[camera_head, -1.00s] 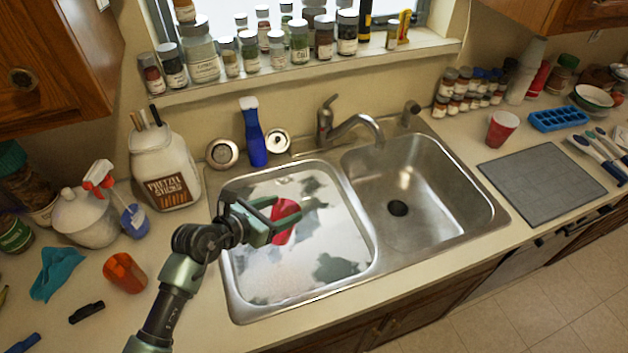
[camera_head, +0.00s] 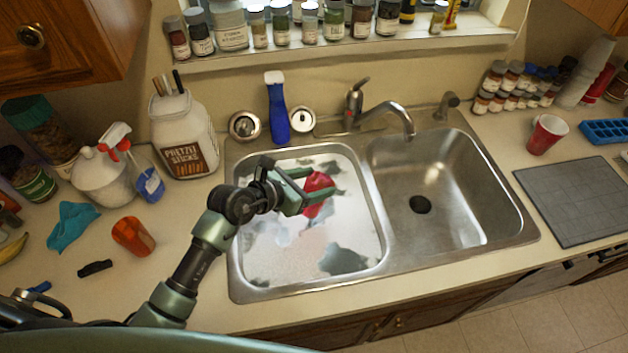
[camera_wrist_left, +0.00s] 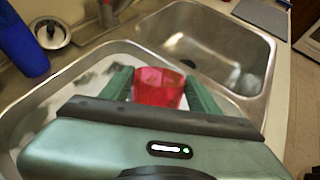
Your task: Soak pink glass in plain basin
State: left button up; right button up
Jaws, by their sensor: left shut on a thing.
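The pink glass (camera_head: 318,190), a translucent red-pink cup, is held between the fingers of my left gripper (camera_head: 308,192), which is shut on it. In the left wrist view the glass (camera_wrist_left: 158,86) sits between the two green fingers, its open rim visible. The glass is over the left basin (camera_head: 262,282), whose inside shows a bright, mottled reflective surface like water. I cannot tell whether the glass touches that surface. The right basin (camera_head: 462,215) is bare steel with a dark drain and looks empty. My right gripper is not in view.
The faucet (camera_head: 385,115) stands behind the basins. An orange cup (camera_head: 133,236) and teal cloth (camera_head: 73,225) lie on the left counter. A grey mat (camera_head: 580,200) lies right of the sink.

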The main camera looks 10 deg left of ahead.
pick_arm(q)
notch_tip(320, 180, down, 2)
jog(key=shift+f+b, duration=0.15)
jog(key=shift+b, duration=0.5)
jog(key=shift+f+b, duration=0.3)
jog(key=shift+f, duration=0.1)
notch_tip(320, 180, down, 8)
jog(key=b, duration=0.5)
jog(key=shift+r+b, duration=0.25)
jog(key=shift+b, duration=0.05)
notch_tip(320, 180, down, 8)
jog(key=b, duration=0.5)
jog(key=shift+r, duration=0.2)
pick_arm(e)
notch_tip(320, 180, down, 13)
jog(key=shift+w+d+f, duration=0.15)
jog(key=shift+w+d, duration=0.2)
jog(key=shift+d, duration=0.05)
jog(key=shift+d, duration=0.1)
pick_arm(q)
jog(key=shift+f+b, duration=0.35)
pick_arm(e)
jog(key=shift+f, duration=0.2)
pick_arm(q)
jog(key=o, duration=1.8)
